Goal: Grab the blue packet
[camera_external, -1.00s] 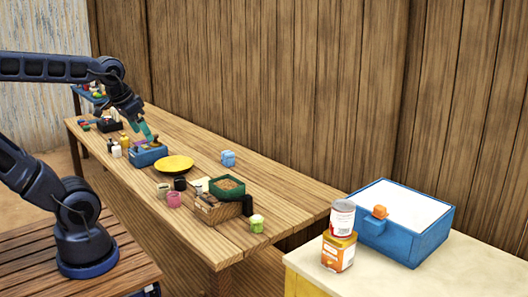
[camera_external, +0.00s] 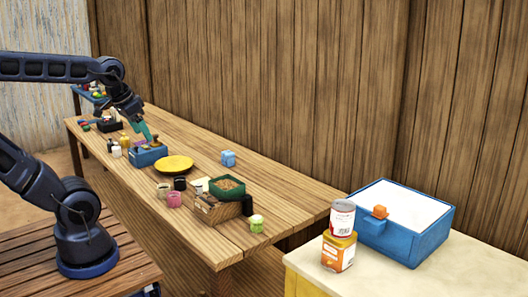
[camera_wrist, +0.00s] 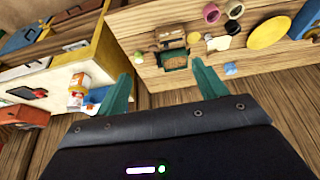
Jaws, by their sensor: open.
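The blue packet (camera_external: 228,158) is a small light-blue block-like item standing on the long wooden table, right of the yellow plate. It also shows in the wrist view (camera_wrist: 231,68), to the right of the fingers and beyond them. My gripper (camera_external: 149,137) has teal fingers and hangs over the far part of the table, near a blue box (camera_external: 148,157), left of the packet and apart from it. In the wrist view the fingers of my gripper (camera_wrist: 160,76) are spread, with nothing held between them.
A yellow plate (camera_external: 174,164) lies between the blue box and the packet. A green tray (camera_external: 227,188), a wooden crate (camera_external: 214,211) and several small jars stand nearer. A side counter holds a can (camera_external: 341,217) on an orange box and a large blue case (camera_external: 407,243).

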